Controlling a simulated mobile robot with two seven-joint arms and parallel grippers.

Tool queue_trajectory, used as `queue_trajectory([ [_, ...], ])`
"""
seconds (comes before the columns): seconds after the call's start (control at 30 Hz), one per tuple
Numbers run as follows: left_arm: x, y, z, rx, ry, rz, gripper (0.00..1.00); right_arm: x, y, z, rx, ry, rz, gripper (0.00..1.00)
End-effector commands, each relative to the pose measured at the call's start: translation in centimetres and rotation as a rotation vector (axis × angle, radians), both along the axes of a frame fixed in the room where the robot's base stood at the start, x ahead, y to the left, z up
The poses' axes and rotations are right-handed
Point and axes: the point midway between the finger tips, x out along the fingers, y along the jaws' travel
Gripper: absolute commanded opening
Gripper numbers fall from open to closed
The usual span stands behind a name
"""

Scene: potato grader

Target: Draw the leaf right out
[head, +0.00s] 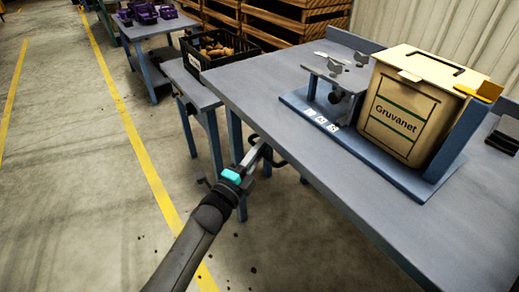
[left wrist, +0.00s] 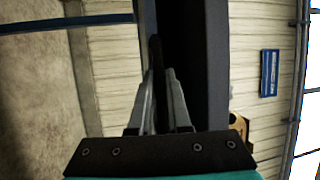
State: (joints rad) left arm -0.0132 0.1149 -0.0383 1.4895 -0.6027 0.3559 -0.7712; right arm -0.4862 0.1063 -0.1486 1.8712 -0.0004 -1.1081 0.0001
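My left gripper (head: 262,146) is at the near left edge of the blue-grey table, beside a black handle (head: 281,162) just below the tabletop. In the left wrist view, the two grey fingers (left wrist: 159,100) stand close together with a dark bar, the handle (left wrist: 156,52), between them. They look shut on it. The leaf itself cannot be made out; a dark upright band (left wrist: 204,60) right of the fingers may be its front or the table's edge. My right gripper is not in view.
On the table (head: 262,90) stand a wooden box marked Gruvanet (head: 398,118) and a small metal fixture (head: 338,78) on a blue base. A black crate (head: 222,58) of potatoes is on a lower stand. Purple trays (head: 146,14) are farther back.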

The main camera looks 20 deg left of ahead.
Motion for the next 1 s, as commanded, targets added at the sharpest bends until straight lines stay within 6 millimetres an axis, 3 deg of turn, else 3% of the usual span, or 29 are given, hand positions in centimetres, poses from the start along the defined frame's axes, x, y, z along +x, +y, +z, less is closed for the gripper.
queue_trajectory([
  [0.13,-0.02,0.0,-0.01,0.0,0.0,0.0,0.0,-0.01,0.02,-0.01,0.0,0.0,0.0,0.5],
  [1.0,-0.03,-0.01,-0.03,0.0,0.0,0.0,0.0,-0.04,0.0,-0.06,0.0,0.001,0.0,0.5],
])
